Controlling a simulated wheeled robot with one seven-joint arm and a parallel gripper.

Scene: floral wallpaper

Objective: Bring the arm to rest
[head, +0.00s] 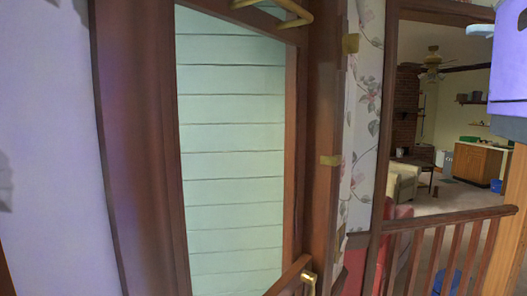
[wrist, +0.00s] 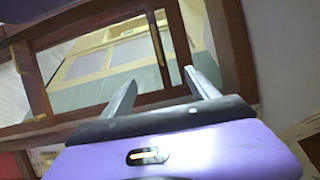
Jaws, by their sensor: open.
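My gripper (wrist: 158,77) shows in the wrist view with its two grey fingers spread apart and nothing between them. Beyond the fingers is a dark wood frame (wrist: 38,75) with pale panels inside it. A thin brass bar (wrist: 157,48) lies behind the gap between the fingers; I cannot tell how far off it is. In the head view, a purple and white part of my arm (head: 508,60) is at the upper right edge. The gripper's fingers do not show there.
In the head view, a dark wood doorway frame (head: 140,130) surrounds pale horizontal boards (head: 230,150). A brass handle (head: 308,280) is low in front, and a brass bar (head: 290,12) is at the top. A wooden railing (head: 440,222) stands right, before a furnished room.

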